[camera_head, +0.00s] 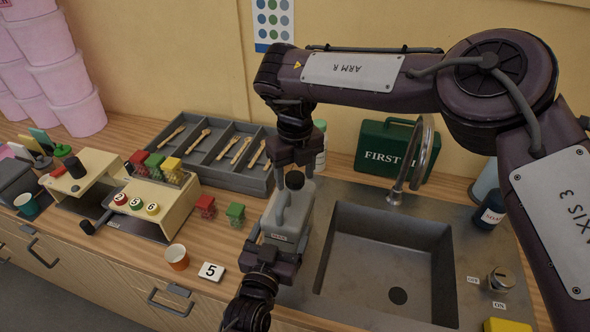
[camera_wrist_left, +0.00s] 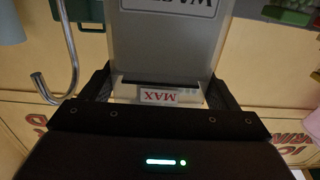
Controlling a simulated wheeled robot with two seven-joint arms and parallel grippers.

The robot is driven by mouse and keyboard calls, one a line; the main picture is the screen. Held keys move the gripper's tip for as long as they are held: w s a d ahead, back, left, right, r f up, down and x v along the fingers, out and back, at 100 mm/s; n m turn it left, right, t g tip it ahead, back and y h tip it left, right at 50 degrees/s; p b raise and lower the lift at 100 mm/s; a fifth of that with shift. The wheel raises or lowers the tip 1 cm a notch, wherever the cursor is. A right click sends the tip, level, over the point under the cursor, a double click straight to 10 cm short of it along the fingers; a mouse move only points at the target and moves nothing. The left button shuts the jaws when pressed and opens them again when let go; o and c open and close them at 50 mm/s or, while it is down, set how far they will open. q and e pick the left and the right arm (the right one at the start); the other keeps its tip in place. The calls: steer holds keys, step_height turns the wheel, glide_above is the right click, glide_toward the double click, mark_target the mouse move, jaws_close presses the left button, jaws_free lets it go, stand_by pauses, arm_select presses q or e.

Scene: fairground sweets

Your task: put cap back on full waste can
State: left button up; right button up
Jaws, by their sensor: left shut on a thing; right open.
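The waste can (camera_head: 292,214) is a pale grey container with a handle on top and a small label. It stands upright at the left side of the sink. My left gripper (camera_head: 273,257) is shut on its lower near part. The can (camera_wrist_left: 165,50) also fills the upper middle of the left wrist view, with a WASTE label and a red MAX mark between the fingers. My right gripper (camera_head: 294,163) is open above the can's far end. A dark round cap (camera_head: 294,180) shows just below its fingers, at the can's top; whether it is seated is unclear.
The sink (camera_head: 390,255) and its tap (camera_head: 420,155) lie right of the can. A first aid box (camera_head: 392,149) and a white bottle (camera_head: 320,148) stand behind.

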steer(key=c, duration=1)
steer(key=m, duration=0.3)
steer(key=shift+m, duration=0.4)
steer(key=m, duration=1.5)
steer(key=o, duration=1.1)
steer(key=shift+o, duration=0.2)
step_height(320, 180, up, 12)
